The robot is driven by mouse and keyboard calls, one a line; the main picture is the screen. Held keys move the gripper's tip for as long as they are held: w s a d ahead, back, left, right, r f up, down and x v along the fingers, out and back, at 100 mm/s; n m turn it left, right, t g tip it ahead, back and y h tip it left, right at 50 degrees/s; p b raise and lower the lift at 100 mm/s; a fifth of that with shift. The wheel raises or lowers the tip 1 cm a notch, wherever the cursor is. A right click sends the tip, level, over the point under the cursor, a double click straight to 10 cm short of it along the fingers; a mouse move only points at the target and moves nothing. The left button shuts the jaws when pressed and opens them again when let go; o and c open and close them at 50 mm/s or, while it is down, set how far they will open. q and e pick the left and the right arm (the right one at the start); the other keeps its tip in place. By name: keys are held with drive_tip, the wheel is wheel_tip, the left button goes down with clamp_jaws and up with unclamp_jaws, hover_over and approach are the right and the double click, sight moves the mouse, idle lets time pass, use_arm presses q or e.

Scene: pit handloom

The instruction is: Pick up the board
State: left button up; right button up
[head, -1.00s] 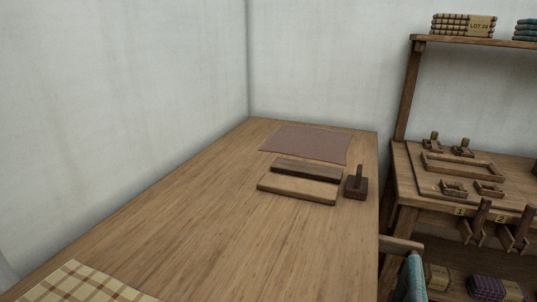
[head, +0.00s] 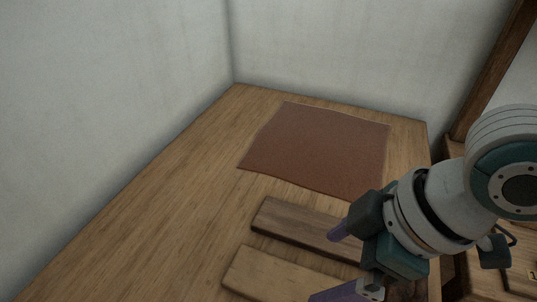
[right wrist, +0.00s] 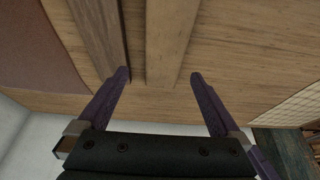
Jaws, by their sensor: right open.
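A light wooden board (head: 268,276) and a darker wooden board (head: 295,224) lie flat and roughly parallel on the table. My right gripper (head: 340,262) is open and empty at their right part, hiding their right ends in the head view. In the right wrist view, the light board (right wrist: 172,40) runs between the two spread fingers (right wrist: 160,76). The dark board (right wrist: 98,30) lies to its left, with one fingertip over its edge. I cannot tell how far the fingertips are above the table. My left gripper is not in view.
A reddish-brown cloth (head: 320,145) lies on the table (head: 170,215) beyond the boards. White walls bound the table at the left and back. The table left of the boards is bare. A checked cloth (right wrist: 290,110) shows at the right of the wrist view. A wooden post (head: 495,65) stands at the right.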

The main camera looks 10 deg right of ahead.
sight(297, 288)
drive_tip(key=x, duration=0.2)
drive_tip(key=s+b+x, duration=0.1)
drive_tip(key=x, duration=0.1)
drive_tip(key=shift+a, duration=0.1)
drive_tip(key=b+x, duration=0.1)
drive_tip(key=x, duration=0.3)
drive_tip(key=shift+f, duration=0.3)
drive_tip(key=shift+w+a+f+b, duration=0.1)
drive_tip(key=shift+f+b, duration=0.25)
drive_tip(key=shift+f, duration=0.05)
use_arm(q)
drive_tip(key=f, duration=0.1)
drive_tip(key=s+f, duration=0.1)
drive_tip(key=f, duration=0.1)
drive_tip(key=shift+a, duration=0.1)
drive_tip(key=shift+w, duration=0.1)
use_arm(e)
drive_tip(key=shift+r, duration=0.1)
drive_tip(key=c, duration=1.2)
